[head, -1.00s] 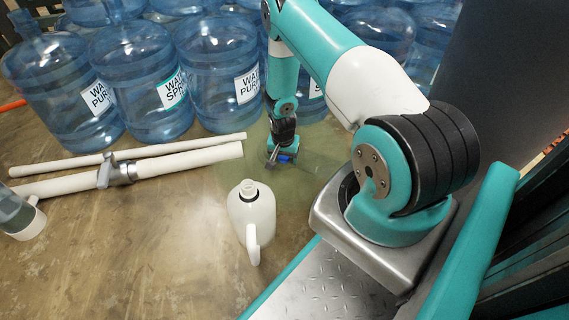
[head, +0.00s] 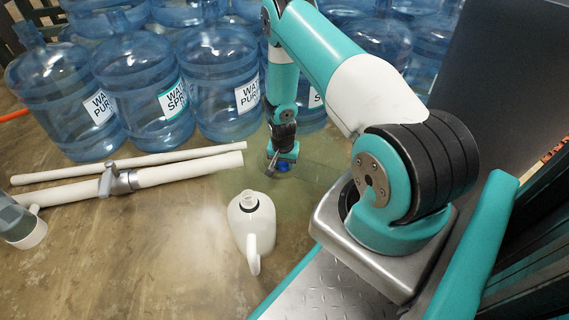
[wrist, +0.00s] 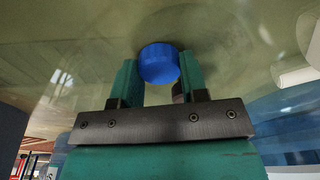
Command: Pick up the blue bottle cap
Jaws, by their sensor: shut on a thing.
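The blue bottle cap (wrist: 159,64) sits between the two teal fingers of my gripper (wrist: 160,80) in the wrist view. The fingers are shut on its sides. In the head view my gripper (head: 276,169) points down close to the floor. A small part of the blue cap (head: 283,167) shows at its fingertips; the rest is hidden by the gripper. I cannot tell whether the cap touches the floor.
A white jug (head: 251,222) without a cap stands on the floor in front of my gripper. White pipes (head: 150,172) with a metal clamp lie to the left. Several large blue water bottles (head: 140,85) stand behind. Open floor (head: 130,250) lies at the front left.

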